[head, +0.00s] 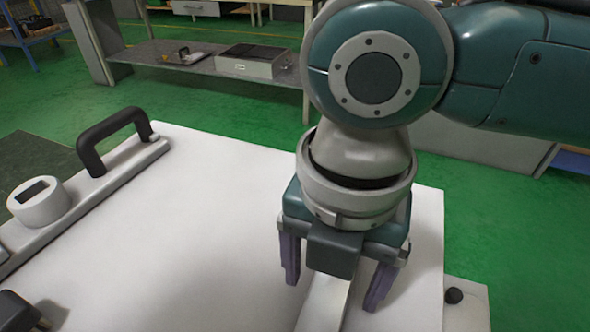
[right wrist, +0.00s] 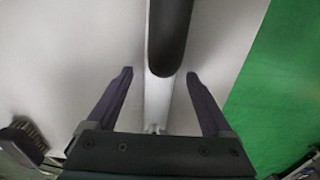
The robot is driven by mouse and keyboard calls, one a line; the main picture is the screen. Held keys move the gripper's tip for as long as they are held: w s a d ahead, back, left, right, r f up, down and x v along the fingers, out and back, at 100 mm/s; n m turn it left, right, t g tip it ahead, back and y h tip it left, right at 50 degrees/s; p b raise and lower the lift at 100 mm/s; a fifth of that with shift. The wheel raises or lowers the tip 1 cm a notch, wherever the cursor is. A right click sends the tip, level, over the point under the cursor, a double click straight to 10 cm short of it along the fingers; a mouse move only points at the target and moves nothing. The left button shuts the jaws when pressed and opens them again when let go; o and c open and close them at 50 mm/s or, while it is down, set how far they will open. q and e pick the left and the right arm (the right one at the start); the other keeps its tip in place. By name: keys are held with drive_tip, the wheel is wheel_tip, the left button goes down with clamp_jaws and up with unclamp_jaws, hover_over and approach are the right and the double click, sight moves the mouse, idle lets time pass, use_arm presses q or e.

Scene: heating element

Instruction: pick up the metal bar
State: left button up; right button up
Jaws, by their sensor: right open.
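A pale metal bar (head: 325,302) lies on the white table top, partly hidden under my right gripper in the head view. In the right wrist view the metal bar (right wrist: 158,98) runs lengthwise, with a thick black rounded part (right wrist: 170,40) on it. My right gripper (head: 330,290) points down with its jaws open, one finger on each side of the bar. In the right wrist view the gripper's fingers (right wrist: 160,80) stand apart with a gap to the bar on both sides. My left gripper cannot be made out.
A grey rail with a black handle (head: 112,138) and a white round knob (head: 38,201) lies along the table's left side. A dark brush-like object (right wrist: 24,142) sits at lower left in the wrist view. The white table top (head: 190,200) is clear in its middle.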

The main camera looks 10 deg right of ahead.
drive_tip(key=shift+f, duration=0.65)
clamp_jaws()
idle(0.4)
